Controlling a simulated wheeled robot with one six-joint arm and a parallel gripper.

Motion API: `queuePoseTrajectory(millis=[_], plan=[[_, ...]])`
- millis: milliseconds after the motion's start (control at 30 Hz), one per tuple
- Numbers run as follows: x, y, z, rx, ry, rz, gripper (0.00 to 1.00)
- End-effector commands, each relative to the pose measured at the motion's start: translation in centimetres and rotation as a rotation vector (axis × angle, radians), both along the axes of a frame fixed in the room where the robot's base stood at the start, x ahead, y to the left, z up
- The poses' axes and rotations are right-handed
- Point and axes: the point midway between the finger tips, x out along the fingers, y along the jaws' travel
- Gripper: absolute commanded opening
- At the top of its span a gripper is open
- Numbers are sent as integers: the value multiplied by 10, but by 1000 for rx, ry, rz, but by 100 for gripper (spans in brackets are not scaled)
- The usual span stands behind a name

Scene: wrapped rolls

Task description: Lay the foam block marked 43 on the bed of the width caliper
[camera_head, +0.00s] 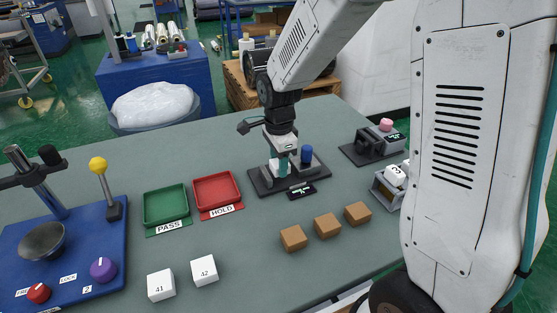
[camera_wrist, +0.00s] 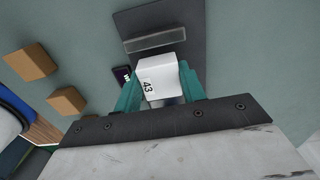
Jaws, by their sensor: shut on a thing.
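The white foam block marked 43 (camera_wrist: 155,72) is between the teal fingers of my gripper (camera_wrist: 160,88), which are shut on it. In the head view my gripper (camera_head: 281,168) points down over the dark base of a measuring device (camera_head: 262,184), which looks like the width caliper. The device has a blue knob (camera_head: 306,154) at its right and a small display (camera_head: 301,191) in front. In the wrist view the dark plate (camera_wrist: 190,22) and a grey bar (camera_wrist: 155,40) lie just beyond the block. I cannot tell whether the block touches the bed.
White blocks 41 (camera_head: 161,285) and 42 (camera_head: 204,271) stand at the front. Three brown blocks (camera_head: 327,225) sit right of them. A green PASS tray (camera_head: 166,204) and red HOLD tray (camera_head: 217,191) lie left of the device. Another device (camera_head: 371,146) and a rack (camera_head: 386,190) stand right.

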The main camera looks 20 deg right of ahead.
Motion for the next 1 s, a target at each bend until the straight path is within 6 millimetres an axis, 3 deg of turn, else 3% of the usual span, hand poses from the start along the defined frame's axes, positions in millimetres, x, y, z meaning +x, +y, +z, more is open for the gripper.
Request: queuePoseTrajectory(millis=[433, 733, 767, 833, 1000], plan=[[-1, 0, -21, 0, 3, 0, 19], [0, 0, -22, 0, 1, 0, 19], [0, 0, -22, 0, 1, 0, 46], [0, 0, -22, 0, 1, 0, 65], [0, 0, -22, 0, 1, 0, 66]])
